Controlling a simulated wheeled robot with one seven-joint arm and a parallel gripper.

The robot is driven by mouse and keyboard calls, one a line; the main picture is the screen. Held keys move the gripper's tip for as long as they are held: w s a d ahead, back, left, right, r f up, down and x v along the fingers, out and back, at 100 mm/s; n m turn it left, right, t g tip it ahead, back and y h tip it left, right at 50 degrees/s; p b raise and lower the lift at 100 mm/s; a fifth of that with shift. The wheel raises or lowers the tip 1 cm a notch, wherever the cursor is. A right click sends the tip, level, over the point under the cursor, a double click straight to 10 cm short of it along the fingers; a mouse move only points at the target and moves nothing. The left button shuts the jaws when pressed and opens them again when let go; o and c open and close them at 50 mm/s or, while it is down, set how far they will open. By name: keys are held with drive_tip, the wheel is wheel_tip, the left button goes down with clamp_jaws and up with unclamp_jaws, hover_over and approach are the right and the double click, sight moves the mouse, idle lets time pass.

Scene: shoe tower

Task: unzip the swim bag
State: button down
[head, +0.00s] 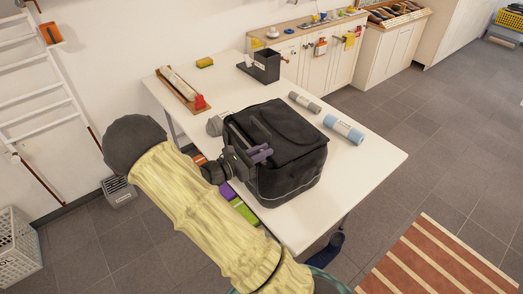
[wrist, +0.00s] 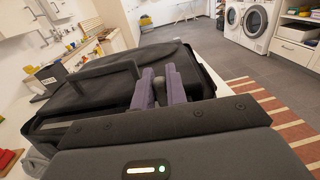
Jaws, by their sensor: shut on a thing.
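The black swim bag (head: 290,125) stands upright on the white table (head: 375,165), with its lid down flat on top. A dark strap handle (wrist: 108,74) arches over the lid in the wrist view. My gripper (head: 261,153) is at the bag's near left upper edge, with its purple-grey fingers close together. The fingers (wrist: 165,86) also show in the wrist view against the bag's top rim. They are shut on the bag's small zip pull, which is mostly hidden between them. The zip line itself is too dark to make out clearly.
A grey roll (head: 305,102) and a blue roll (head: 344,129) lie right of the bag. A black box (head: 265,66), a yellow sponge (head: 205,62) and a wooden tray (head: 183,90) are at the back. Green and purple items (head: 243,209) lie by the bag's near side.

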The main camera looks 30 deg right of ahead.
drive_tip(key=c, duration=1.4)
unclamp_jaws()
drive_tip(key=shift+a, duration=0.1)
drive_tip(key=s+a+b, duration=0.1)
drive_tip(key=a+b, duration=0.1)
drive_tip(key=a, duration=1.5)
drive_tip(key=shift+s+a, duration=0.15)
drive_tip(key=shift+s, duration=0.25)
